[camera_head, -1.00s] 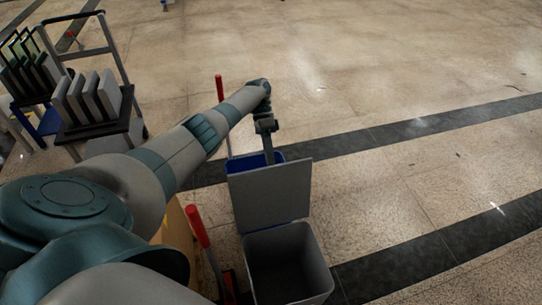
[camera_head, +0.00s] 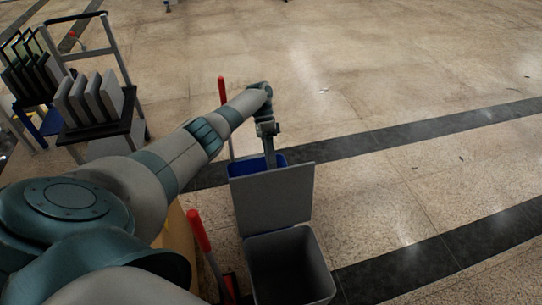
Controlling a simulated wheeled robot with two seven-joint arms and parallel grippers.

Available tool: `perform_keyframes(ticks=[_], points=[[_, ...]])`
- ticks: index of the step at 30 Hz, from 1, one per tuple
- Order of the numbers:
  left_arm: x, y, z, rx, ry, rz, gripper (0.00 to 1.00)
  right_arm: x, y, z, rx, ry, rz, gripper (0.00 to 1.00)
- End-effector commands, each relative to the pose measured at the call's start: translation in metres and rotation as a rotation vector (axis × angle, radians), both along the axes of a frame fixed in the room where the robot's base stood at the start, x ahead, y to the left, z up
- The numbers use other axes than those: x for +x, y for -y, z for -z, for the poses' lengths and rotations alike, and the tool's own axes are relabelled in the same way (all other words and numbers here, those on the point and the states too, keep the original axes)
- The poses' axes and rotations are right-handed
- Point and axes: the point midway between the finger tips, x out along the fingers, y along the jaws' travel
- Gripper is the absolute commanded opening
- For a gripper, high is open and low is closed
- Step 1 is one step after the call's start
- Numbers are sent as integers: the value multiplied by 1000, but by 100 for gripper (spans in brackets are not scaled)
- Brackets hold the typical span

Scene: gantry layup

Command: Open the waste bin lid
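The grey waste bin (camera_head: 290,268) stands at the lower middle of the head view. Its grey lid (camera_head: 273,200) is raised to about upright at the bin's far side, and the dark inside shows. My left gripper (camera_head: 271,160) points down just behind the lid's top edge, at the end of the arm from the left. Its fingertips are partly hidden behind the lid, so I cannot tell whether they are open or shut, or whether they touch the lid. My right gripper is not in view.
A blue bin (camera_head: 246,164) stands behind the lid. Red-handled tools (camera_head: 199,230) stand left of the bin. A cart (camera_head: 94,132) with upright grey panels is at the upper left. The floor to the right is clear.

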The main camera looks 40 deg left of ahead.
Motion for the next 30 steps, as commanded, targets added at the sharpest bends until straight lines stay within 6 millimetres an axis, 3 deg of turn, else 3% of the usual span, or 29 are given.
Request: perform_keyframes(ticks=[14, 25, 30], points=[[4, -4, -6, -2, 2, 0, 28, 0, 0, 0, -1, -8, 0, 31], [22, -27, -39, -1, 2, -2, 28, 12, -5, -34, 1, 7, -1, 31], [28, -34, -51, -1, 1, 0, 28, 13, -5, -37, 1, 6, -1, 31]])
